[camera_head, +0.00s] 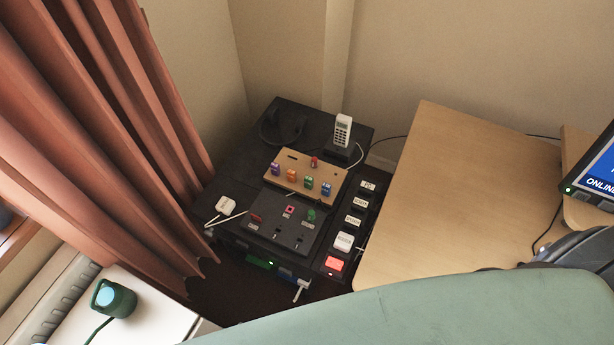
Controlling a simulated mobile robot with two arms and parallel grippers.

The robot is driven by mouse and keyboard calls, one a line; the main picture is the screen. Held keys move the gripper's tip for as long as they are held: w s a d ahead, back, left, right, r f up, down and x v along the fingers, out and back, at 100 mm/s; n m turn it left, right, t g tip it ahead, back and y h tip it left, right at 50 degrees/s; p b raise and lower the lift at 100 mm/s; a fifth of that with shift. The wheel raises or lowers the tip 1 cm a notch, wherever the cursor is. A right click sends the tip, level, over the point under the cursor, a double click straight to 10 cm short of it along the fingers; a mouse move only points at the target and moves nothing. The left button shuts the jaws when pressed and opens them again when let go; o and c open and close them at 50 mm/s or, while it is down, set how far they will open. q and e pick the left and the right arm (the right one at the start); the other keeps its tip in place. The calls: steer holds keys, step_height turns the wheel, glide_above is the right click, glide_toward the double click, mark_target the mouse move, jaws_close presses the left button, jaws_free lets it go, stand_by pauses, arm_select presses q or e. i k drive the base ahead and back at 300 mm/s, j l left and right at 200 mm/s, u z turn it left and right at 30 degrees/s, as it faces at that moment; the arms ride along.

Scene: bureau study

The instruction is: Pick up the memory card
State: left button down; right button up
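I cannot tell for certain which small item is the memory card. On the black cabinet in the corner, a wooden board (303,165) carries several small coloured pieces, among them a purple piece (276,168), an orange piece (292,175), a green piece (309,183) and a blue piece (326,189). A red piece (314,162) stands at its back edge. In front, a dark sloped panel (275,230) holds a dark red piece (256,218), a pinkish-red square (289,209) and a green piece (311,215). Neither gripper is in view.
A white handset (343,130) stands behind the board. White boxes line the cabinet's right side; a white plug-like item (226,206) lies left. A wooden desk (450,190) is at right, a green rounded surface (420,315) in front, a pink curtain (90,130) at left.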

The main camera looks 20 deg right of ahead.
mark_target(256, 219)
steer(key=k+j+z, duration=0.25)
steer(key=z, duration=0.15)
steer(key=k+j+z, duration=0.25)
steer(key=z, duration=0.15)
steer(key=k, duration=0.05)
